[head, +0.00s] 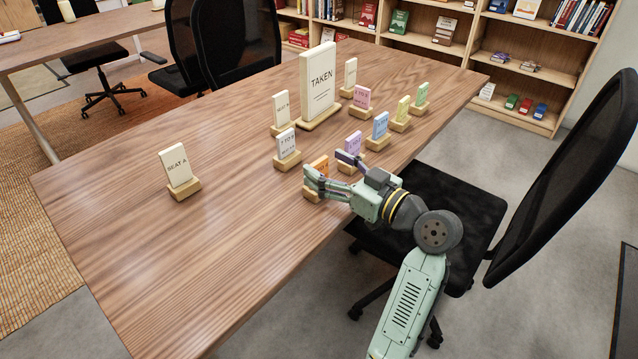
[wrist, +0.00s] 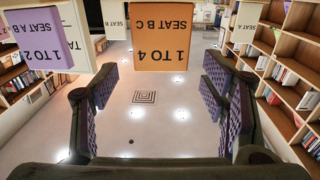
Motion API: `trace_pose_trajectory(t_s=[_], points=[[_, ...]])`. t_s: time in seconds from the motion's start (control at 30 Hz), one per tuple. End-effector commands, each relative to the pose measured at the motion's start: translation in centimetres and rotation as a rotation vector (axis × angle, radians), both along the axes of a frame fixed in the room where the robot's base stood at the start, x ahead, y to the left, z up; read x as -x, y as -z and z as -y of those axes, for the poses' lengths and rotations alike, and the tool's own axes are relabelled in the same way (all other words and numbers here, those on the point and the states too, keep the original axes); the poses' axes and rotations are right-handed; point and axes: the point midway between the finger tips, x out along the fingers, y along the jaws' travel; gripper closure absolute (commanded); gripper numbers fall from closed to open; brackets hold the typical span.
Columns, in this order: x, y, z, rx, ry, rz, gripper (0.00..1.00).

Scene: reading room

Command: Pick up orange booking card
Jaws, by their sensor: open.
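The orange booking card (head: 319,162) stands upright in a wooden base near the table's right edge, partly hidden by my gripper. In the wrist view the orange card (wrist: 160,45) hangs upside down in the picture, reading "1 TO 4" and "SEAT B C". My gripper (head: 328,172) is open and low beside the card. In the wrist view its two padded fingers (wrist: 158,75) lie left and right of the card, with gaps on both sides. I cannot tell how deep the card is between them.
A purple card (head: 353,143) stands close beside my gripper; another view of a purple card is in the wrist view (wrist: 32,40). A cream card (head: 286,143), a blue card (head: 380,125) and a tall TAKEN sign (head: 318,82) stand behind. The table's front left (head: 170,260) is clear.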

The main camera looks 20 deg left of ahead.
Motion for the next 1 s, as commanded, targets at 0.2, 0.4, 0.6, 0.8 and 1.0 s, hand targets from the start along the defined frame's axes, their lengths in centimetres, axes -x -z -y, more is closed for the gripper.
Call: trace_pose_trajectory(t_s=[0.2,0.4,0.6,0.8,1.0], points=[[-1.0,-0.1,-2.6,0.001,-0.001,-0.001,0.33],[-1.1,0.0,-2.8,0.0,0.0,0.0,0.33],[-1.1,0.0,-2.8,0.0,0.0,0.0,0.43],[-1.1,0.0,-2.8,0.0,0.0,0.0,0.56],[-1.1,0.0,-2.7,0.0,0.0,0.0,0.69]])
